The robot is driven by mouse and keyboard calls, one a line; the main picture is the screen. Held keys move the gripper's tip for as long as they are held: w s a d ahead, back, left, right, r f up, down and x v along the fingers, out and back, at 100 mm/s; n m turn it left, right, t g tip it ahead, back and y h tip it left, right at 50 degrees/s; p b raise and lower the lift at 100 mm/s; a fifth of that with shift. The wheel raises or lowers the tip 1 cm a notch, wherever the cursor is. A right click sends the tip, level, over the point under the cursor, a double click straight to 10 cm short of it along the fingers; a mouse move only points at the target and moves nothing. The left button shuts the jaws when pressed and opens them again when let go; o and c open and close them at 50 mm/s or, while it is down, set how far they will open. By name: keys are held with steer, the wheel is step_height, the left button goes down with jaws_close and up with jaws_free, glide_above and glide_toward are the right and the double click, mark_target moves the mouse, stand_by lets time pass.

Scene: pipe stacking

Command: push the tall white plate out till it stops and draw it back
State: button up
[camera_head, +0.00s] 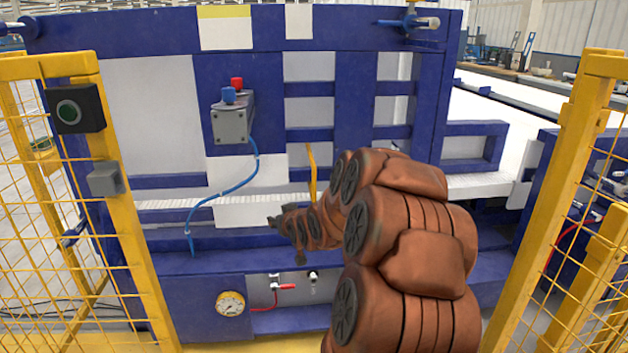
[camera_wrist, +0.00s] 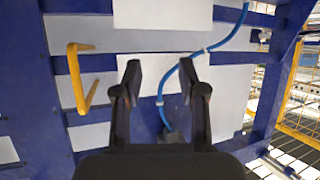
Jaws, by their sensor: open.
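A tall white plate (camera_head: 310,68) shows between blue bars right of centre in the head view. The bars cross in front of it. A yellow handle (camera_head: 311,172) stands in front of the frame below it; I cannot tell whether it is fixed to that plate. The yellow handle is also left of my fingers in the wrist view (camera_wrist: 74,80). My gripper (camera_head: 280,218) is low in front of the blue frame, below and left of the handle. In the wrist view my gripper (camera_wrist: 159,75) is open, with nothing between its fingers.
The blue frame (camera_head: 120,30) holds other white panels (camera_head: 150,115). A grey box (camera_head: 232,122) with a blue hose (camera_head: 257,160) hangs left of the plate; the hose passes beyond my fingers. A gauge (camera_head: 230,304) and red valve (camera_head: 287,287) sit below. Yellow fences (camera_head: 130,220) flank both sides.

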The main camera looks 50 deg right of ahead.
mark_target(315, 179)
steer(key=s+d+r+m+t+h, duration=0.1)
steer(key=d+r+t+h, duration=0.1)
steer(key=d, duration=0.5)
steer(key=s+d+r+m+t+h, duration=0.1)
steer(key=s+d+r+t+h, duration=0.15)
steer(key=d, duration=0.45)
steer(key=shift+g, duration=0.45)
steer(key=shift+w+a+x, duration=0.1)
steer(key=shift+a+x, duration=0.05)
steer(key=shift+x, duration=1.2)
steer(key=shift+w+a+x, duration=0.1)
steer(key=shift+a+x, duration=0.05)
steer(key=shift+x, duration=1.2)
steer(key=shift+w+a+x, duration=0.1)
steer(key=shift+x, duration=1.25)
steer(key=shift+r, duration=0.1)
jaws_close()
